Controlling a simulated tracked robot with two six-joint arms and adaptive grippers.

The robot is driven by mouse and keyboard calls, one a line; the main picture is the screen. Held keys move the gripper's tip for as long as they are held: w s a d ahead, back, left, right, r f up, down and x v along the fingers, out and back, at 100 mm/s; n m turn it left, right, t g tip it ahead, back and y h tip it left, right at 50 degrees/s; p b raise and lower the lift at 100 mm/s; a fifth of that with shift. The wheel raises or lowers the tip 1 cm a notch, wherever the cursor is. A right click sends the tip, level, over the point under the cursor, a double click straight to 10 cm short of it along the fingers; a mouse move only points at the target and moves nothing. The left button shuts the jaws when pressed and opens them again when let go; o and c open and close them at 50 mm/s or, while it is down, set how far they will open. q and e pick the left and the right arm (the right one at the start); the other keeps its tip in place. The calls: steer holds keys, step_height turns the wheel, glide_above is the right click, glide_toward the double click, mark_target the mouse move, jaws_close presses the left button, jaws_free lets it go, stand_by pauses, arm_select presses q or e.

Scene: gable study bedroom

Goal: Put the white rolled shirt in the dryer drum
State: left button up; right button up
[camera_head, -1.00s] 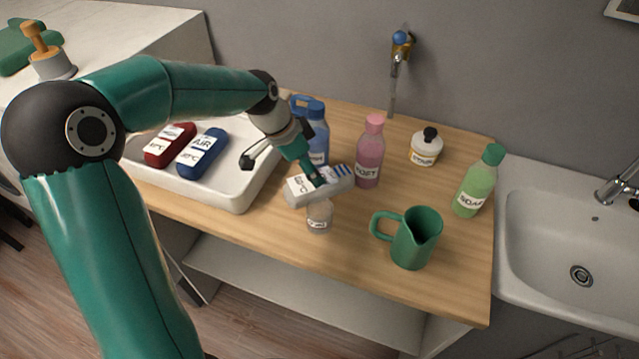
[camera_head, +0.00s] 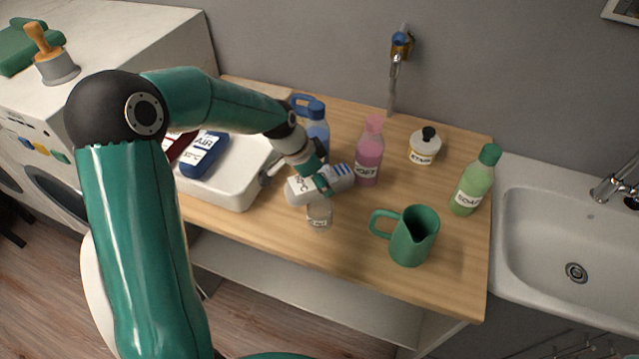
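The white rolled shirt (camera_head: 341,177), with a label and blue stripes at one end, lies on the wooden counter. My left gripper (camera_head: 297,182) is over its left part, with one finger against the label side and the other off its left end. The fingers look spread; a firm hold does not show. At the far left is a white machine front with a dark round opening (camera_head: 62,203), partly hidden by my arm. I cannot tell whether this is the dryer drum. My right gripper is not in view.
A white tray (camera_head: 236,193) holds a red roll (camera_head: 178,146) and a blue roll (camera_head: 205,155). A small jar (camera_head: 319,214), pink bottle (camera_head: 370,152), blue jug (camera_head: 316,126) and green pitcher (camera_head: 414,238) stand close to the shirt. A sink (camera_head: 545,235) is at right.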

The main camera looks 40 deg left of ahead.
arm_select(q)
steer(key=c, duration=0.5)
steer(key=shift+r, duration=0.1)
